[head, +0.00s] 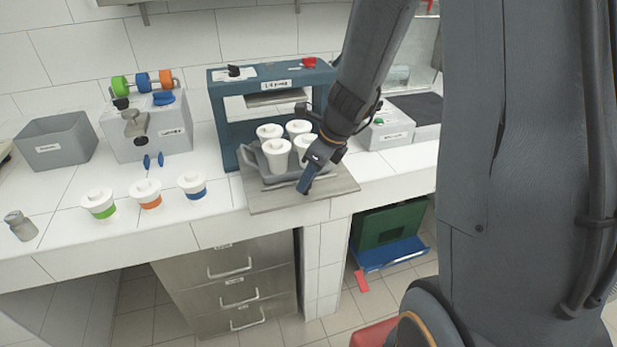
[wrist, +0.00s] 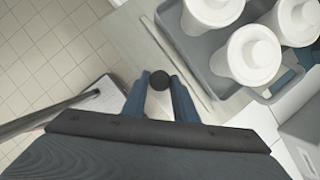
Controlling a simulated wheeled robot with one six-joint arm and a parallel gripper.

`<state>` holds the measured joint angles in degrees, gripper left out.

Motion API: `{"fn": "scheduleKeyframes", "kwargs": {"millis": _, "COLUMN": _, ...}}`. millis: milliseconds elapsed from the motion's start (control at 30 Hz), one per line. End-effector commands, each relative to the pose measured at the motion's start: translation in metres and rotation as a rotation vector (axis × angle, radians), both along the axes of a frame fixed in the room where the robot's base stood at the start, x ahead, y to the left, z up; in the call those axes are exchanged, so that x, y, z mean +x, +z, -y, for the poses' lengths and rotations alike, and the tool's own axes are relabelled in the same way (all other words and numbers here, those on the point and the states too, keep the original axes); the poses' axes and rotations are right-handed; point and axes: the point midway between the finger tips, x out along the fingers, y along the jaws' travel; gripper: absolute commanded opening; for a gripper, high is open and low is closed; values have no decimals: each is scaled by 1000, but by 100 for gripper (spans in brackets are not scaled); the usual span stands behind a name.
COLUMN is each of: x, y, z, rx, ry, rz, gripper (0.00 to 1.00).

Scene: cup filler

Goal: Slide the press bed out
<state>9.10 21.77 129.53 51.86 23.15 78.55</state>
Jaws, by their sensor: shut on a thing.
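The press bed (head: 277,202) is a flat metal plate at the bottom of the blue press (head: 228,118). It juts forward past the counter's front edge. A grey tray (head: 252,166) with several white lidded cups (head: 276,155) stands on it. My gripper (head: 304,187) is at the bed's front edge. In the wrist view, its blue fingers are closed around a dark round knob (wrist: 159,80) next to the edge of the bed (wrist: 128,32). The cups (wrist: 253,55) and tray (wrist: 180,40) show at upper right there. My arm hides part of the press's right side.
Three lidded cups with green (head: 100,205), orange (head: 146,194) and blue (head: 192,186) bands stand on the counter at left. Drawers (head: 232,285) are below. A green box (head: 390,224) stands in the opening under the counter. The space before the bed is clear.

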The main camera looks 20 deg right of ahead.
Motion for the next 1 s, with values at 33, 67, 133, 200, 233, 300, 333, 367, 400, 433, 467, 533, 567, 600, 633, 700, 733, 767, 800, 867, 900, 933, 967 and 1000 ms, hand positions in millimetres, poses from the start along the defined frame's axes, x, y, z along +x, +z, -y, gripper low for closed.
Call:
{"fn": "scheduleKeyframes", "kwargs": {"millis": 33, "x": -3, "y": -1, "z": 0, "rx": 0, "ry": 2, "rz": -5, "gripper": 0}}
{"fn": "scheduleKeyframes", "kwargs": {"millis": 67, "x": -3, "y": -1, "z": 0, "rx": 0, "ry": 2, "rz": -5, "gripper": 0}}
{"fn": "scheduleKeyframes", "kwargs": {"millis": 133, "x": -4, "y": -1, "z": 0, "rx": 0, "ry": 2, "rz": -6, "gripper": 0}}
{"fn": "scheduleKeyframes", "kwargs": {"millis": 200, "x": -4, "y": -1, "z": 0, "rx": 1, "ry": 2, "rz": -7, "gripper": 0}}
{"fn": "scheduleKeyframes", "kwargs": {"millis": 233, "x": -4, "y": -1, "z": 0, "rx": 2, "ry": 3, "rz": -7, "gripper": 29}}
{"fn": "scheduleKeyframes", "kwargs": {"millis": 300, "x": -4, "y": -1, "z": 0, "rx": 2, "ry": 3, "rz": -7, "gripper": 41}}
{"fn": "scheduleKeyframes", "kwargs": {"millis": 333, "x": -4, "y": -1, "z": 0, "rx": 2, "ry": 3, "rz": -7, "gripper": 44}}
{"fn": "scheduleKeyframes", "kwargs": {"millis": 367, "x": -4, "y": -1, "z": 0, "rx": 2, "ry": 2, "rz": -6, "gripper": 44}}
{"fn": "scheduleKeyframes", "kwargs": {"millis": 400, "x": -4, "y": -1, "z": 0, "rx": 2, "ry": 2, "rz": -6, "gripper": 44}}
{"fn": "scheduleKeyframes", "kwargs": {"millis": 433, "x": -3, "y": -1, "z": -1, "rx": 2, "ry": 2, "rz": -6, "gripper": 44}}
{"fn": "scheduleKeyframes", "kwargs": {"millis": 467, "x": -3, "y": -1, "z": -1, "rx": 2, "ry": 2, "rz": -6, "gripper": 44}}
{"fn": "scheduleKeyframes", "kwargs": {"millis": 533, "x": -3, "y": -1, "z": 0, "rx": 1, "ry": 2, "rz": -5, "gripper": 44}}
{"fn": "scheduleKeyframes", "kwargs": {"millis": 567, "x": -3, "y": -1, "z": 0, "rx": 1, "ry": 2, "rz": -5, "gripper": 44}}
{"fn": "scheduleKeyframes", "kwargs": {"millis": 600, "x": -3, "y": 0, "z": 0, "rx": 2, "ry": 2, "rz": -5, "gripper": 44}}
{"fn": "scheduleKeyframes", "kwargs": {"millis": 633, "x": -3, "y": 1, "z": 0, "rx": 2, "ry": 2, "rz": -5, "gripper": 44}}
{"fn": "scheduleKeyframes", "kwargs": {"millis": 700, "x": -4, "y": 6, "z": 2, "rx": 2, "ry": 1, "rz": -4, "gripper": 44}}
{"fn": "scheduleKeyframes", "kwargs": {"millis": 733, "x": -5, "y": 9, "z": 2, "rx": 2, "ry": 0, "rz": -2, "gripper": 44}}
{"fn": "scheduleKeyframes", "kwargs": {"millis": 767, "x": -5, "y": 13, "z": 4, "rx": 2, "ry": 1, "rz": -2, "gripper": 44}}
{"fn": "scheduleKeyframes", "kwargs": {"millis": 800, "x": -7, "y": 18, "z": 5, "rx": 1, "ry": 1, "rz": -1, "gripper": 44}}
{"fn": "scheduleKeyframes", "kwargs": {"millis": 867, "x": -10, "y": 28, "z": 8, "rx": 1, "ry": 0, "rz": -1, "gripper": 44}}
{"fn": "scheduleKeyframes", "kwargs": {"millis": 900, "x": -12, "y": 34, "z": 10, "rx": 2, "ry": 0, "rz": -2, "gripper": 44}}
{"fn": "scheduleKeyframes", "kwargs": {"millis": 933, "x": -13, "y": 38, "z": 12, "rx": 1, "ry": 0, "rz": -1, "gripper": 44}}
{"fn": "scheduleKeyframes", "kwargs": {"millis": 967, "x": -15, "y": 43, "z": 13, "rx": 1, "ry": -1, "rz": -1, "gripper": 44}}
{"fn": "scheduleKeyframes", "kwargs": {"millis": 1000, "x": -17, "y": 48, "z": 15, "rx": 1, "ry": 0, "rz": -2, "gripper": 44}}
